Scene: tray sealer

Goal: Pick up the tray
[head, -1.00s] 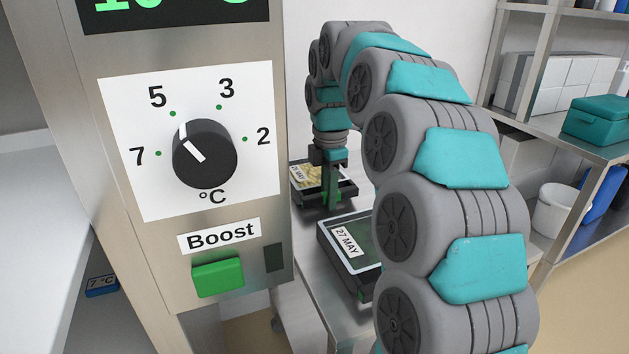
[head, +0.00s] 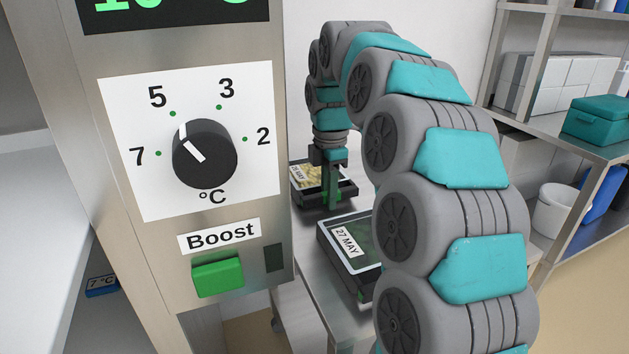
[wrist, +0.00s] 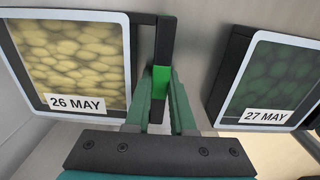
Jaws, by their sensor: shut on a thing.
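A black tray (head: 348,193) with yellow contents and a "26 MAY" label stands on the steel surface at the far end. It also shows at the left of the wrist view (wrist: 131,60). A black handle bar with a green grip (wrist: 161,80) runs along its side. My gripper (head: 331,202) points down beside this tray. In the wrist view my gripper (wrist: 161,92) has its two green fingers on either side of the handle's green grip, shut on it. A second black tray (head: 330,243), with green contents and a "27 MAY" label, lies nearer and apart from it.
A steel panel with a dial (head: 205,153) and a green Boost button (head: 218,273) fills the left. My arm covers part of the nearer tray. A shelf rack (head: 545,160) with a teal box (head: 600,120) and a white bucket (head: 553,210) stands at right.

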